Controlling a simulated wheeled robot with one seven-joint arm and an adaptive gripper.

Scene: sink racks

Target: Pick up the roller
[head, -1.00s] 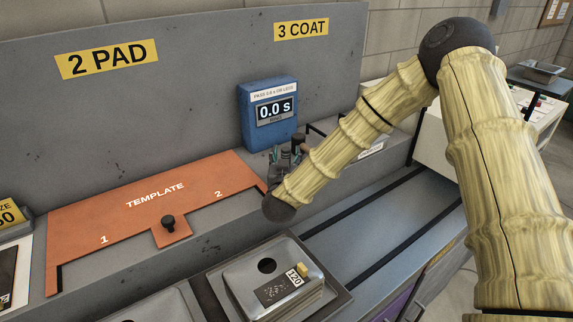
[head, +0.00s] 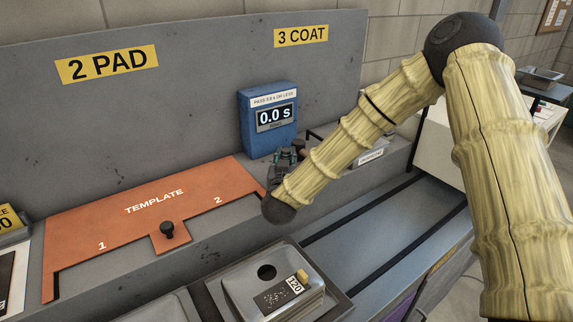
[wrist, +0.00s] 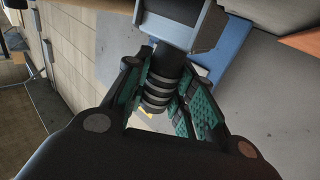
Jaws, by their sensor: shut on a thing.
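The roller (wrist: 157,92) shows in the wrist view as a dark ribbed handle with a wide grey head at its top. My gripper (wrist: 168,88) has its green-padded fingers closed around the ribbed handle. In the head view my gripper (head: 286,158) is low in front of the blue timer box, at the right end of the orange template. My own arm and gripper hide most of the roller there, so I cannot tell whether it touches the surface below.
The blue timer box (head: 267,125) reads 0.0 s, close behind my gripper. The orange template (head: 120,222) with a black knob lies to the left. A metal block marked 120 (head: 250,280) sits in a tray in front. A rail-lined counter (head: 385,215) is clear at right.

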